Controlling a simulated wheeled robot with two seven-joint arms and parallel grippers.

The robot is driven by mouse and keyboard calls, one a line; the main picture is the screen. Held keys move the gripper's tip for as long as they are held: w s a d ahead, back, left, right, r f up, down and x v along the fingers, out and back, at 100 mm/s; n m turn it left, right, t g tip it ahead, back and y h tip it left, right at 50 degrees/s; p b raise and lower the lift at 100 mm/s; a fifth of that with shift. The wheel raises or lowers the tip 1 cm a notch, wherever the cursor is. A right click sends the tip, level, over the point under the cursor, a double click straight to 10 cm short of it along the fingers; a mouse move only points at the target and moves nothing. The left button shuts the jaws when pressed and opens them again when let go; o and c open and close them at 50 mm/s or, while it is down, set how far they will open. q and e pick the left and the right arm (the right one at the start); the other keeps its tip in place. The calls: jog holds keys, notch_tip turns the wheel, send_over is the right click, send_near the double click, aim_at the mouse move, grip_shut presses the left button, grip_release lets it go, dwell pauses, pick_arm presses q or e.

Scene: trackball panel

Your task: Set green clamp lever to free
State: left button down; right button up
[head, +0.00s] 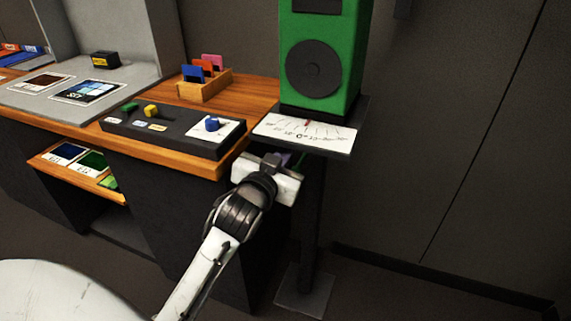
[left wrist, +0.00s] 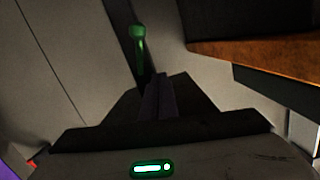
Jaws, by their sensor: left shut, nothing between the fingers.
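The green clamp lever (left wrist: 138,50) shows in the left wrist view as a green knob on a green shaft, just beyond my fingertips and a little to their left. My left gripper (left wrist: 158,82) is shut and empty, and the gap to the lever cannot be judged. In the head view my left gripper (head: 284,159) is just below the plate with the dial scale (head: 290,131), beside the stand post. The lever is mostly hidden there. The green speaker (head: 318,66) stands on that plate. My right gripper is not in view.
A wooden desk (head: 258,92) with a black control panel (head: 160,130) is left of the stand. Its edge shows at the upper right of the left wrist view (left wrist: 245,58). A wooden card holder (head: 205,87) stands on the desk. Space right of the stand is clear.

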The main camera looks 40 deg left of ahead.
aim_at(299, 164)
pick_arm(q)
jog(key=f, duration=0.4)
jog(key=shift+s+a+b, duration=0.1)
jog(key=shift+a+b, duration=0.2)
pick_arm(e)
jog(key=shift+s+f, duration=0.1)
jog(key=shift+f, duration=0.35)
pick_arm(q)
jog(key=shift+n, duration=0.3)
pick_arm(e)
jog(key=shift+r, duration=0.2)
pick_arm(q)
jog(key=n+p, duration=0.1)
jog(key=d+f+n+p, duration=0.1)
jog(key=n+p, duration=0.1)
jog(key=shift+d+f+n+h, duration=0.2)
jog(key=shift+f+n+h, duration=0.05)
jog(key=shift+n+h, duration=0.15)
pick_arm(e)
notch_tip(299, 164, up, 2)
pick_arm(q)
jog(key=shift+w+d+f+n+p, duration=0.2)
jog(key=shift+n+p, duration=0.3)
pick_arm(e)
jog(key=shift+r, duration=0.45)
